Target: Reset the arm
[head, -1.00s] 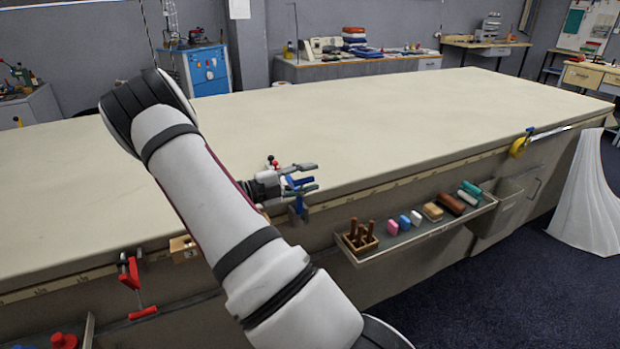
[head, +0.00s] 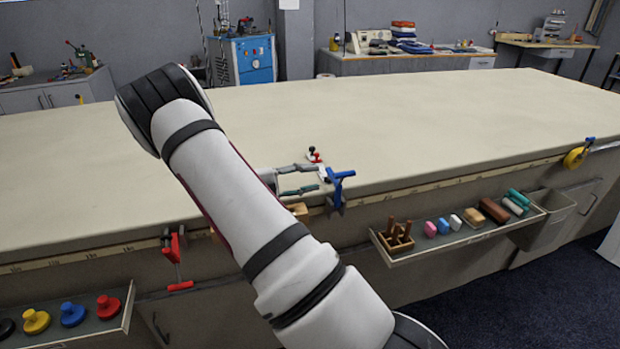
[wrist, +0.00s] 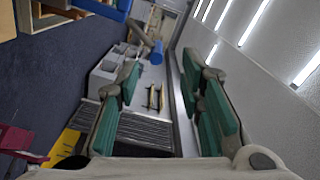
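My gripper (head: 301,179) shows past my arm in the head view, over the table's near edge. Its two fingers are apart, with nothing seen between them. In the wrist view its green finger pads (wrist: 168,100) stand wide apart with an empty gap. The long table (head: 420,115) has a broad bare cream top. A blue clamp (head: 341,183) sits on the near edge just right of the fingertips; I cannot tell whether they touch. My arm's forearm hides part of the near edge and most of the gripper's body.
A red clamp (head: 175,255) hangs on the edge at left. A tray of colored knobs (head: 110,318) is at lower left. A small red-and-black item (head: 314,155) stands on the tabletop.

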